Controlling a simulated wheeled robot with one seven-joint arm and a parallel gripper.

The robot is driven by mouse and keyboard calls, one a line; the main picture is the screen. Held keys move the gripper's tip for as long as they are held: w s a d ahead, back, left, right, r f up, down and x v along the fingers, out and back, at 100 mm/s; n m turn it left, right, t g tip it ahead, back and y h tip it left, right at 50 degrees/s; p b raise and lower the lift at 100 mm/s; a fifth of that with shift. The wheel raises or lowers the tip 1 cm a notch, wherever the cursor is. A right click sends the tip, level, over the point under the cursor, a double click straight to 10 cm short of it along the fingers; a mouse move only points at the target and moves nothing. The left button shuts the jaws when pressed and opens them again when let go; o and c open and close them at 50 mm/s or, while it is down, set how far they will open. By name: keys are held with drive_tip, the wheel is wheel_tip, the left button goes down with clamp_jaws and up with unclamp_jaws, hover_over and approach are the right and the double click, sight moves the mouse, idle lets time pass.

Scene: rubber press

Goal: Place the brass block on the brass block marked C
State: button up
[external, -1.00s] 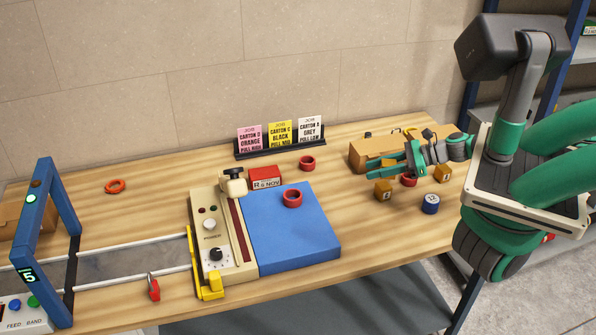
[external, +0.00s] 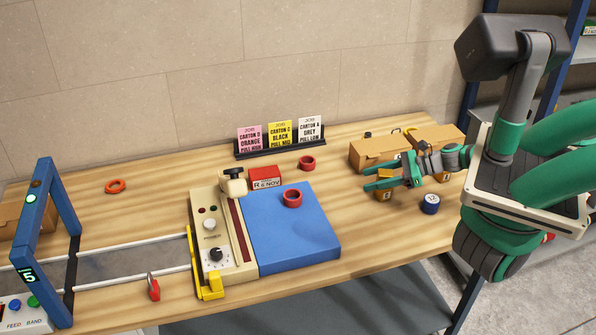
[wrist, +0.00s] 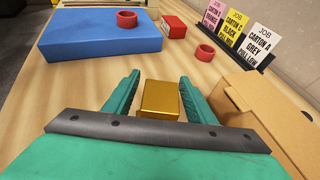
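One brass block (external: 384,195) stands on the wooden table, partly hidden by my gripper. In the wrist view this brass block (wrist: 160,97) lies between the two green fingers, with a gap on each side. My gripper (external: 378,181) is open around it and holds nothing; it also shows in the wrist view (wrist: 160,92). A second brass block (external: 444,177) stands to the right, behind and partly hidden by my arm. The letters on the two blocks are too small to read, so I cannot tell which is marked C.
A blue mat (external: 300,240) with a red ring (external: 292,198) lies left. Bare table lies between mat and gripper.

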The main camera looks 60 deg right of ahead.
drive_tip(key=shift+r, duration=0.15)
drive_tip(key=shift+s+d+r, duration=0.15)
drive_tip(key=shift+s, duration=0.1)
drive_tip(key=v, duration=1.1)
drive_tip(key=shift+s, duration=0.15)
drive_tip(key=shift+r, duration=0.1)
